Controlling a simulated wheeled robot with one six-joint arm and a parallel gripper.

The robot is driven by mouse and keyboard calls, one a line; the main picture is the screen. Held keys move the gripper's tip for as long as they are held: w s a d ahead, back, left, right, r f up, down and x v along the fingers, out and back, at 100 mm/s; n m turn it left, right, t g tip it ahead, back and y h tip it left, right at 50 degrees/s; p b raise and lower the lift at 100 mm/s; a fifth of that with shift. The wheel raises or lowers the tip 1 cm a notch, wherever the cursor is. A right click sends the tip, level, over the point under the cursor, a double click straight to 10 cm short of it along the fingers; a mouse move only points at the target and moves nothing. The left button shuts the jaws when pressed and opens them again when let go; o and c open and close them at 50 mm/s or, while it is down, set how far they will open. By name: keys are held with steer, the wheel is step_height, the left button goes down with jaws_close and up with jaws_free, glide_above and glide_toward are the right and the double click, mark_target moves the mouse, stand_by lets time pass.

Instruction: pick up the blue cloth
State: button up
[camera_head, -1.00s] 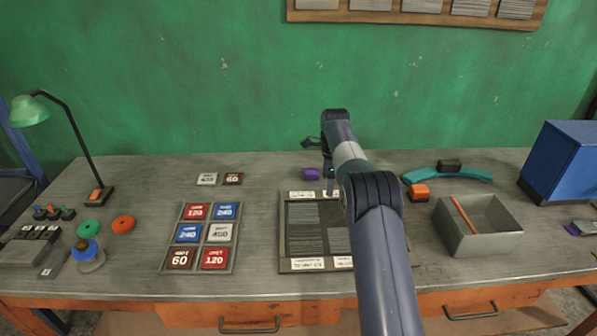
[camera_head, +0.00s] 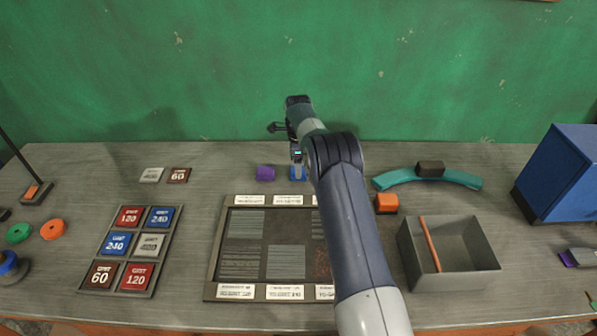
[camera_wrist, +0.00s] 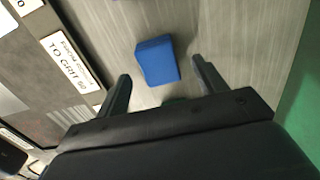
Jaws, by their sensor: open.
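The blue cloth (camera_wrist: 157,61) is a small folded blue block lying flat on the workbench. In the wrist view it lies ahead of my gripper (camera_wrist: 160,85), in line with the gap between the two fingers. The fingers are apart with nothing between them. In the head view my gripper (camera_head: 297,160) points down over the back of the bench, and a bit of the blue cloth (camera_head: 297,174) shows just below it, partly covered by the gripper. I cannot tell the exact height of the fingers above it.
A purple block (camera_head: 265,173) sits close to the left of the cloth. A framed panel of grey swatches (camera_head: 214,250) lies in front. To the right are an orange block (camera_head: 386,203), a teal curved piece (camera_head: 455,177) and an open grey box (camera_head: 481,268). The green wall (camera_head: 200,70) stands behind.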

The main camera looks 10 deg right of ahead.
steer(key=shift+f, duration=1.45)
steer(key=shift+c, duration=0.2)
steer(key=c, duration=1)
steer(key=shift+r, duration=0.15)
